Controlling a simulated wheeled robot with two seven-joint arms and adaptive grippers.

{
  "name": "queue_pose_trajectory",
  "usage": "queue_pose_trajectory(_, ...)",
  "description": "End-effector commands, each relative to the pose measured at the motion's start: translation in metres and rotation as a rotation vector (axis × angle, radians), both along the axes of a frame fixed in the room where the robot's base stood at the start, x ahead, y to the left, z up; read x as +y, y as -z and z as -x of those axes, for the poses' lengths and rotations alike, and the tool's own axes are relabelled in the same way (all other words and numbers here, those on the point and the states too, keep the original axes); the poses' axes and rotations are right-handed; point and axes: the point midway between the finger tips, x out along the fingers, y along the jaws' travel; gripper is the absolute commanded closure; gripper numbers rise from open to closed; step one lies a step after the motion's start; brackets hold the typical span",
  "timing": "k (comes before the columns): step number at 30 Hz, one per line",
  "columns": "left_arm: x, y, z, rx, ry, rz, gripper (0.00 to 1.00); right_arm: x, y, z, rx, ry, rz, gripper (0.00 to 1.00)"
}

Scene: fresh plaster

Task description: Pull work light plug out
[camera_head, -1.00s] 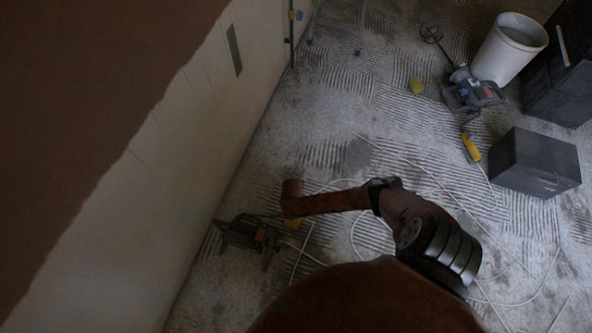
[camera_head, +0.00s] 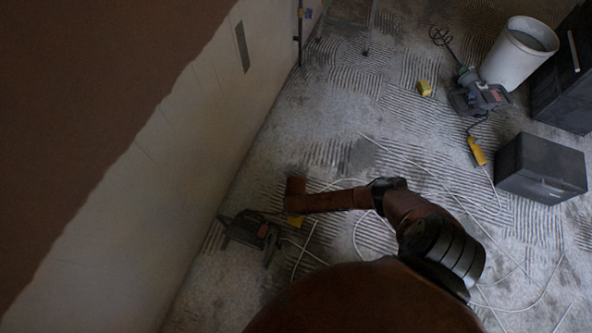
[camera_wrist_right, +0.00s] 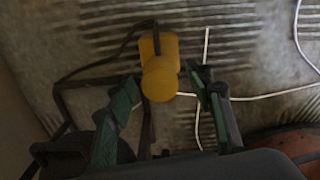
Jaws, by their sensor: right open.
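In the right wrist view the connector has a yellow upper block (camera_wrist_right: 158,46) with a black cable and a rounder yellow lower part (camera_wrist_right: 160,80), touching each other. My right gripper (camera_wrist_right: 164,88) is open, its green-padded fingers on either side of the lower part, with gaps showing. My left gripper is not in view.
White cable (camera_head: 360,240) loops over the ridged floor. The wall (camera_head: 150,190) rises close on the left. A mixer (camera_head: 478,95), white bucket (camera_head: 518,55), yellow sponge-like block (camera_head: 424,88), another yellow connector (camera_head: 477,151) and dark box (camera_head: 541,168) stand or lie right.

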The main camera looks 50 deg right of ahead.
Motion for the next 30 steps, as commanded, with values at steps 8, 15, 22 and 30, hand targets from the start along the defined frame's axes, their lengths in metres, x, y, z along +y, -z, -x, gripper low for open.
queue_pose_trajectory(8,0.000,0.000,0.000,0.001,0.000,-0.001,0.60,-0.001,-0.039,-0.001,-0.004,-0.001,0.000,0.53)
queue_pose_trajectory(15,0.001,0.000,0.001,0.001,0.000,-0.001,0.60,-0.002,-0.088,0.000,-0.002,0.000,0.001,0.53)
queue_pose_trajectory(22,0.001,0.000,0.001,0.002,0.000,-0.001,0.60,-0.001,-0.114,0.001,0.000,0.001,0.000,0.53)
queue_pose_trajectory(30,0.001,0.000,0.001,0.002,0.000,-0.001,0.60,-0.001,-0.118,0.001,0.001,0.002,0.001,0.53)
